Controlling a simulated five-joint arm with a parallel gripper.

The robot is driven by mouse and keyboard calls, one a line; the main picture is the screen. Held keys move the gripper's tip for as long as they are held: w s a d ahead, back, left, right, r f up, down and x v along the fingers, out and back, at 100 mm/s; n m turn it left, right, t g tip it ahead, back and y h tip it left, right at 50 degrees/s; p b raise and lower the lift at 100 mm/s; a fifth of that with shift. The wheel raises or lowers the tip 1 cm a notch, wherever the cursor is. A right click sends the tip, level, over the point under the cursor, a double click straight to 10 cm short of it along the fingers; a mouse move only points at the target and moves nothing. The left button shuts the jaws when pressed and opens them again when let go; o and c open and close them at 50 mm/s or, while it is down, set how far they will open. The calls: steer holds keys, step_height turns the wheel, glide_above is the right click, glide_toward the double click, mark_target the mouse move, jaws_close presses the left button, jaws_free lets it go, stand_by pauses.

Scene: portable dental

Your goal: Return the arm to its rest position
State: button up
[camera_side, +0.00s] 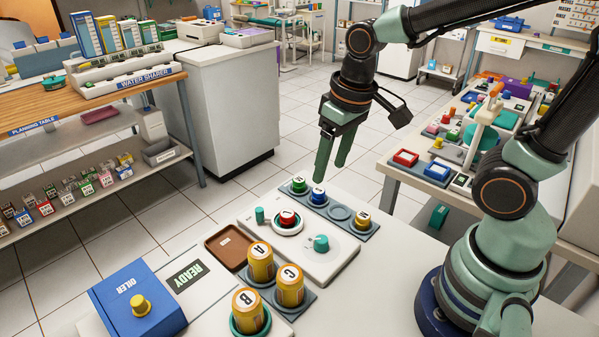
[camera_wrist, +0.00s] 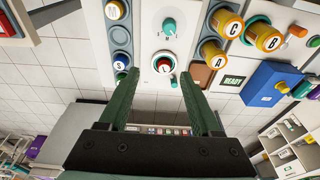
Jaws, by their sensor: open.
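My gripper (camera_side: 331,170) hangs above the far edge of the white table, its green fingers pointing down, apart and empty. In the wrist view my gripper (camera_wrist: 159,76) shows two separated fingers with the red-capped piece between and beyond their tips. A white device (camera_side: 325,257) with a teal knob (camera_side: 321,243) sits below and nearer; the red-capped piece (camera_side: 288,218) stands on its round pad. My gripper appears clear of all of these in the side view.
A grey holder (camera_side: 340,212) carries green, blue and yellow-capped pieces. Yellow cans A (camera_side: 261,264), C (camera_side: 290,287) and B (camera_side: 247,312) stand near a brown tray (camera_side: 228,249). A blue OILER box (camera_side: 137,303) is front left. A cluttered side table (camera_side: 440,178) stands right.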

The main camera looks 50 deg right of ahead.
steer(key=d+r+t, duration=0.3)
steer(key=r, duration=0.2)
steer(key=shift+s+d+r, duration=0.2)
steer(key=shift+s+r, duration=0.15)
steer(key=shift+s, duration=0.05)
